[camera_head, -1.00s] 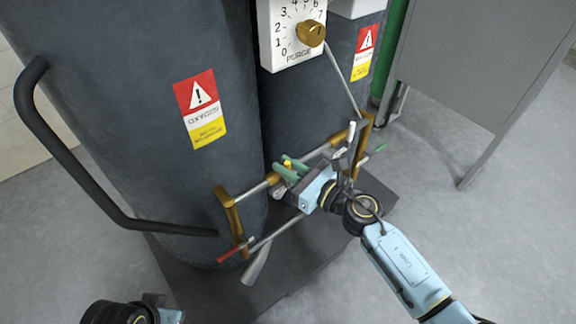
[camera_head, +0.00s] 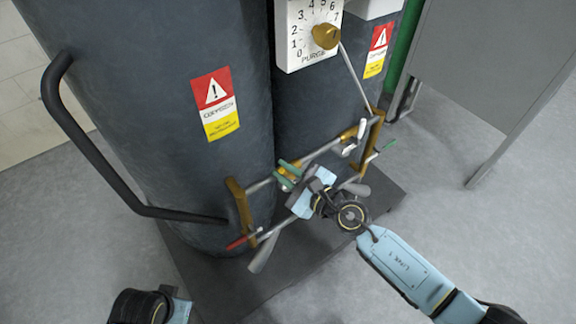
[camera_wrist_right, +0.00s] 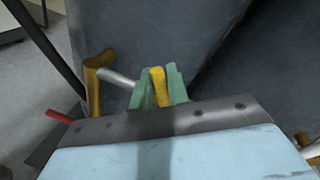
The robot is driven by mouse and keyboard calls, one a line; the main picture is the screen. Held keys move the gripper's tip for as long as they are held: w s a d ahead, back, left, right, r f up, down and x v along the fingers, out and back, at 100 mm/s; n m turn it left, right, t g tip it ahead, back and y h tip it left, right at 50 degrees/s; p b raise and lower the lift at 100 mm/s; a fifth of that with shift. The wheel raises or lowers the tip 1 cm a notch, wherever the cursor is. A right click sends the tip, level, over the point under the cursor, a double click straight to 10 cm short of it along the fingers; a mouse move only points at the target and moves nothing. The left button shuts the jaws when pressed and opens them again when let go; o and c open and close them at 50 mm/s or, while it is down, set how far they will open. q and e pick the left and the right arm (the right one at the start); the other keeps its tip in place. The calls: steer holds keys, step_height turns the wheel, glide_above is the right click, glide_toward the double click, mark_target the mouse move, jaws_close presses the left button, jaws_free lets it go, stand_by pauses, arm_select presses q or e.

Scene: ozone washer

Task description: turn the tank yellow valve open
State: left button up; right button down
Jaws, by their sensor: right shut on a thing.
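The yellow valve handle (camera_wrist_right: 157,86) stands between the green fingers of my right gripper (camera_wrist_right: 159,90) in the right wrist view. In the head view, my right gripper (camera_head: 289,175) is at the pipe frame in front of the dark tanks, its green fingertips shut around the yellow valve (camera_head: 288,171). The fingers and gripper body hide part of the valve. The large tank (camera_head: 160,90) with a red, white and yellow warning label (camera_head: 215,104) stands behind on the left. Only part of my left arm shows at the bottom left; its gripper fingers are not visible.
Brass-coloured pipe elbows (camera_head: 240,207) and grey pipes run beside the valve. A red handle (camera_head: 242,241) and a white handle (camera_head: 362,128) are close by. A black curved rail (camera_head: 100,160) is left, a purge dial box (camera_head: 308,38) above, a grey cabinet (camera_head: 490,60) right. Floor is clear at right.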

arm_select(q)
steer(key=shift+a+f, duration=0.1)
steer(key=shift+f, duration=0.2)
arm_select(e)
steer(key=shift+s+f, duration=0.1)
steer(key=shift+f, duration=0.05)
arm_select(q)
steer(key=shift+s, duration=0.1)
arm_select(e)
steer(key=c, duration=1.4)
jaws_free()
steer(key=shift+c, duration=0.2)
